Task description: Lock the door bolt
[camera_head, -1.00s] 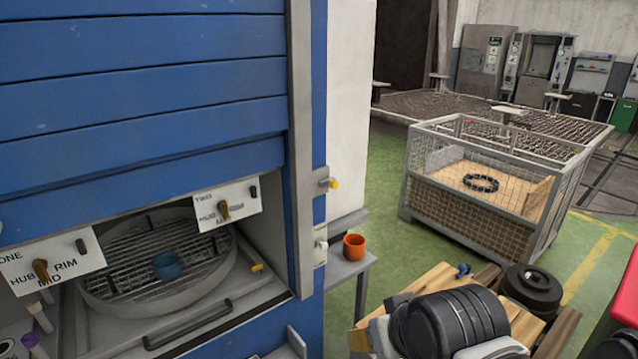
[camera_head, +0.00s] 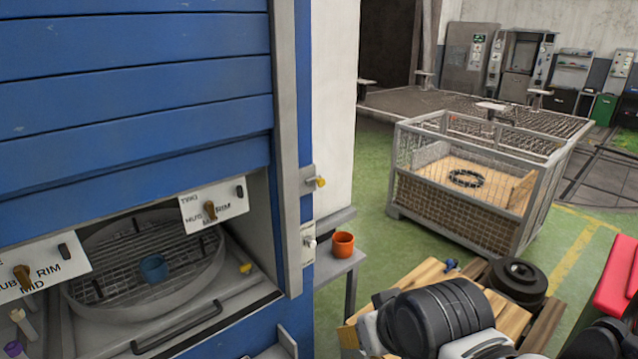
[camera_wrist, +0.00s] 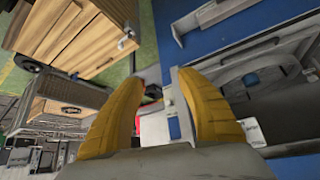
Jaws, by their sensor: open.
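The blue slatted door (camera_head: 130,110) is partly raised at the left of the head view, with an opening below it. On its grey right-hand post is a small bolt-like fitting with a yellow knob (camera_head: 320,182). A pale fitting (camera_head: 309,242) sits lower on the same post; I cannot tell which is the door bolt or its state. My gripper (camera_wrist: 155,82) shows in the wrist view, its yellow fingers spread with nothing held. The post and a pale fitting show between and beyond the fingers, apart from them as far as I can tell. The fingers are not visible in the head view.
An orange cup (camera_head: 343,244) stands on a small grey shelf right of the post. Inside the opening, a blue cup (camera_head: 154,268) sits on a round grated turntable (camera_head: 150,302). A mesh crate (camera_head: 470,215) stands on the green floor, with wooden boards nearer me.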

